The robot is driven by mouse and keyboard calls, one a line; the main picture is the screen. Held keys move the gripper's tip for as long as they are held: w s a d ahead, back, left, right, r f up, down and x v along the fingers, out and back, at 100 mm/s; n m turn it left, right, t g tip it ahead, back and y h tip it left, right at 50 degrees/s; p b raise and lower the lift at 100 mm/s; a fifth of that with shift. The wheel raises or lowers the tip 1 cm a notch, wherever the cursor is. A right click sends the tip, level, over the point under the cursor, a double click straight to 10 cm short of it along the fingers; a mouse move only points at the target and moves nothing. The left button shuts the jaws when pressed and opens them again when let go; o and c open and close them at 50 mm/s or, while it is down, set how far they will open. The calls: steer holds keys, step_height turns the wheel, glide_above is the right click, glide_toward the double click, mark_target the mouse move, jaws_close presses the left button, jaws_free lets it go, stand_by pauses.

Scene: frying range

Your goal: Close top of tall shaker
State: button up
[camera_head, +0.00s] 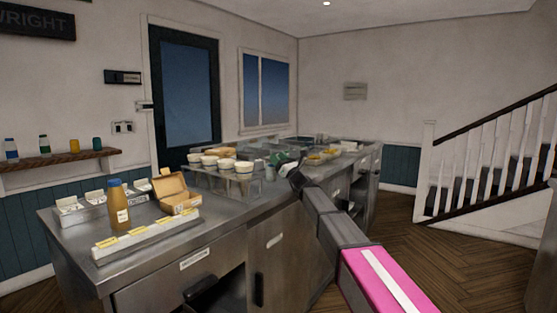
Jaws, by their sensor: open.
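A tall amber container (119,207) with a dark blue-grey top stands upright at the left end of the steel counter. It is the tallest shaker-like thing here, but I cannot tell for sure that it is the tall shaker, nor whether its top is open. Small grey containers (270,173) stand near the middle of the counter. My gripper (292,173) is at the far end of my arm, by the counter's right part and well to the right of the amber container. It is small and dark in view, open, and holds nothing that I can make out.
The steel counter (70,240) carries an open brown box (171,190), a long white tray with yellow labels (150,237), and a clear rack with pale bowls (243,167). A green item (283,158) lies near my gripper. Open floor (430,262) lies to the right.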

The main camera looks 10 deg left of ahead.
steer(key=v, duration=0.6)
steer(key=shift+s+r, duration=0.1)
steer(key=shift+r, duration=0.05)
steer(key=s+d, duration=0.5)
steer(key=d, duration=0.5)
steer(key=shift+r, duration=0.15)
steer(key=s+d+f+n+g+h, duration=0.3)
steer(key=s+f+n, duration=0.15)
steer(key=f, duration=0.55)
steer(key=s+d+f+n+g+h, duration=0.25)
steer(key=s+f+n+h, duration=0.2)
steer(key=f, duration=0.55)
steer(key=s+d+f+n+g+h, duration=0.35)
steer(key=f+n, duration=0.25)
steer(key=f, duration=0.5)
steer(key=s+d+f+n+g+h, duration=0.1)
steer(key=s+d+f+n+h, duration=0.3)
steer(key=s+d+f, duration=0.3)
steer(key=s+d+f+n+g+h, duration=0.1)
steer(key=s+d+f+n+h, duration=0.3)
steer(key=d, duration=1.1)
steer(key=s+f+h, duration=0.3)
steer(key=s+f, duration=0.1)
steer(key=s, duration=0.1)
steer(key=shift+s+f+n+g, duration=0.2)
steer(key=shift+f+n+g, duration=0.1)
steer(key=shift+f+g, duration=0.1)
